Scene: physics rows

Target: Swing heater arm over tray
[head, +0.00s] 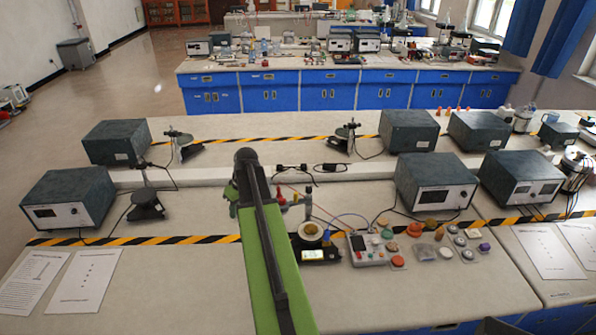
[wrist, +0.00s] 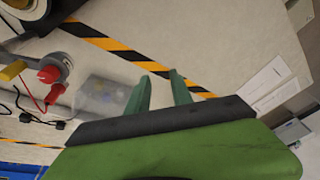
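My gripper (wrist: 158,76) shows in the wrist view as two green fingers standing apart, with nothing between them. In the head view my green arm reaches forward over the bench and hides much of its end. Just right of it is a black instrument (head: 320,254) with a lit display, topped by a round, pale-rimmed dish (head: 310,232). Upright posts with red parts (head: 308,203) stand behind it. In the wrist view a red knob (wrist: 50,74) and a clear box (wrist: 98,97) lie left of the fingers. I cannot tell which part is the heater arm or the tray.
A light control box (head: 365,248) and several small coloured pots stand to the right. Grey instrument boxes (head: 436,182) stand on both sides of the bench. Cables run along the raised ledge. Striped tape (head: 140,240) crosses the bench; the front left is mostly clear except for papers (head: 85,280).

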